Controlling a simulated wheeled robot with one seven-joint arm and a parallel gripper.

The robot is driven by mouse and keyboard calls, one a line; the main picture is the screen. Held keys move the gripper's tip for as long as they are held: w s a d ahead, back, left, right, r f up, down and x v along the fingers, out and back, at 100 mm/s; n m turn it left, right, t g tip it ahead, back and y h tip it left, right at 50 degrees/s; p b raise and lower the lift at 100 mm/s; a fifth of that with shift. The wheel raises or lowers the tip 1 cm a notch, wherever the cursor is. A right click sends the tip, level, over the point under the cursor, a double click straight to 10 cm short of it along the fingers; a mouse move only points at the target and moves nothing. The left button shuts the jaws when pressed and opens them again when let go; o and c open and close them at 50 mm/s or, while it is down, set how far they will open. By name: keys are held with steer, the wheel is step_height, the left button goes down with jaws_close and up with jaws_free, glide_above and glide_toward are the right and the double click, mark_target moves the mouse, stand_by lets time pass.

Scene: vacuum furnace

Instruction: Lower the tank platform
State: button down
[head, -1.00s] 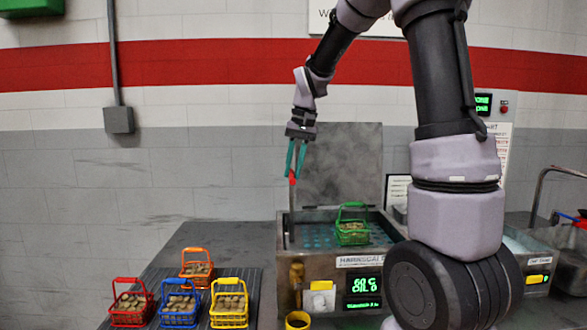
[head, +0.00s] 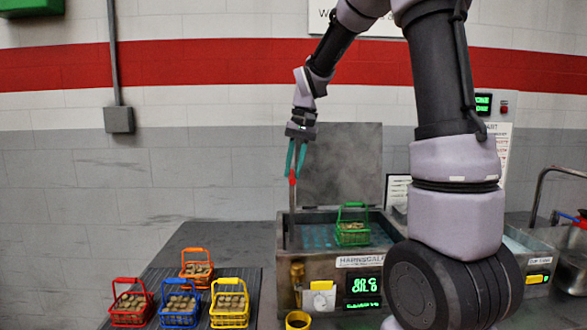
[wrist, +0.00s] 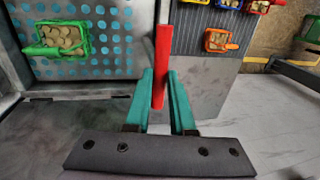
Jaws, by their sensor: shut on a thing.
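My gripper (head: 297,158) has teal fingers that are shut on a red handle (head: 292,178) at the top of a thin upright rod. In the wrist view the red handle (wrist: 162,66) stands between the fingers (wrist: 160,98). The rod runs down to the left end of the steel tank (head: 286,240). Inside, the perforated teal platform (head: 315,236) bears a green basket (head: 352,233) of brown pieces at its right. The platform also shows in the wrist view (wrist: 110,50), with the green basket (wrist: 62,40) on it.
Red (head: 131,303), blue (head: 180,303), yellow (head: 229,304) and orange (head: 196,267) baskets stand on a dark ribbed mat left of the tank. The raised lid (head: 343,160) stands behind the tank. A yellow cup (head: 297,320) is in front.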

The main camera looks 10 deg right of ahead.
step_height(320, 180, down, 11)
stand_by(0.5)
steer(key=shift+s, duration=0.1)
steer(key=c, duration=0.8)
jaws_free()
steer(key=shift+o, duration=0.2)
steer(key=shift+r, duration=0.1)
step_height(320, 180, up, 10)
steer(key=d, duration=0.2)
steer(key=shift+s+r, duration=0.15)
steer(key=shift+r, duration=0.05)
